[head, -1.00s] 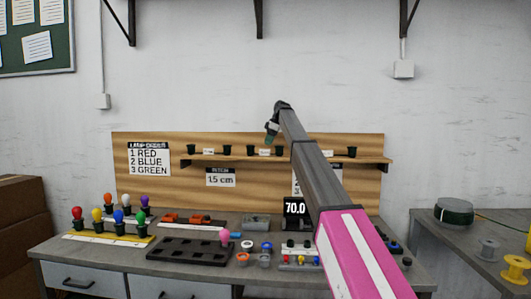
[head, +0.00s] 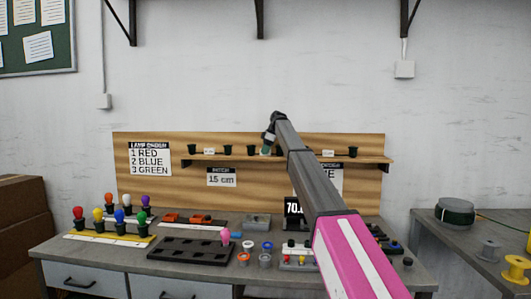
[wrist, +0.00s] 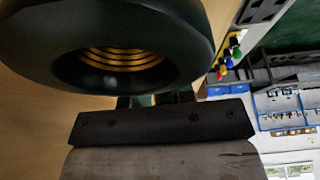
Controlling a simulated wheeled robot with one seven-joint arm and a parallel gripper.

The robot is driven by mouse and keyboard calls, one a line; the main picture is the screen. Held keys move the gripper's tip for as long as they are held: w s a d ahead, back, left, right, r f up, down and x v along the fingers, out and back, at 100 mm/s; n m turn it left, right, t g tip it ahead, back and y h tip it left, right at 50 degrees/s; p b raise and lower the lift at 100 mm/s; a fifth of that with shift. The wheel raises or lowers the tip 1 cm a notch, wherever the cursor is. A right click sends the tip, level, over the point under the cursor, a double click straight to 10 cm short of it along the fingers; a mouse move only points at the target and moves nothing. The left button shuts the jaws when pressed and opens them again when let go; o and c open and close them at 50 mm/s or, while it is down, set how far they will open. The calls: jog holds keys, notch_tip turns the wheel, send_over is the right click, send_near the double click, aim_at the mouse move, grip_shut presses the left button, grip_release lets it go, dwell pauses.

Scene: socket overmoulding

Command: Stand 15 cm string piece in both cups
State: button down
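Small dark cups stand along the wooden shelf, among them a left one (head: 192,149), one further right (head: 227,150), a middle one (head: 252,150) and a right one (head: 352,152). My gripper (head: 267,148) is at shelf height, just right of the middle cup. It looks greenish at its tip. In the wrist view a large dark green socket-like cup (wrist: 30,40) with brass rings inside fills the upper left, very close. It covers the fingertips, so I cannot tell whether they hold it. I cannot make out a string piece.
A sign reading 15 cm (head: 222,178) hangs below the shelf (head: 210,158). The bench below holds coloured bulbs (head: 97,214), a black tray (head: 165,254) and small parts. A dark green spool (head: 453,212) and yellow spools (head: 489,250) are on the right table.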

jog(key=shift+r, duration=0.45)
notch_tip(320, 180, up, 4)
jog(key=shift+w+f, duration=0.1)
jog(key=shift+f, duration=0.15)
jog(key=s+a+r, duration=0.3)
jog(key=a+r, duration=0.3)
jog(key=a, duration=0.5)
jog(key=shift+s+r, duration=0.35)
jog(key=shift+s, duration=0.05)
jog(key=shift+a, duration=0.15)
